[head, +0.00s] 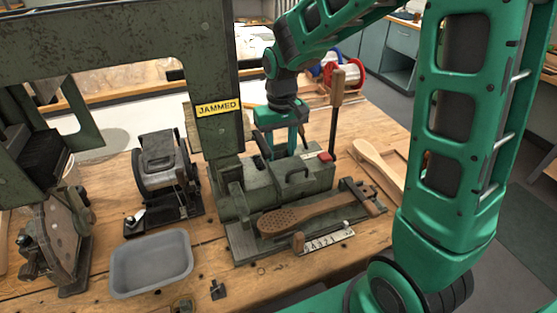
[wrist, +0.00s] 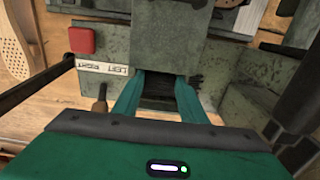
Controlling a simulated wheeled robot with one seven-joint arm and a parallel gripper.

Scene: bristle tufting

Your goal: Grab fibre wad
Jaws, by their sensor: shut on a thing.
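My gripper (head: 280,125) reaches down behind the grey-green tufting machine (head: 300,178), on its far side. In the wrist view my gripper's two teal fingers (wrist: 158,92) point into a recess of the machine, just past a grey block (wrist: 160,50). The fingers are shut on a dark mass, the fibre wad (wrist: 159,88), which shows as a blackish patch between them. Its outline is hard to tell in the shadow. In the head view the fingertips and the wad are hidden behind the machine body.
A wooden brush blank with holes (head: 305,213) lies in front of the machine. A red button (head: 325,157) and an upright wooden-handled lever (head: 336,95) stand near my gripper. A frame labelled JAMMED (head: 217,107) rises at left. A grey tray (head: 150,262) sits at front left.

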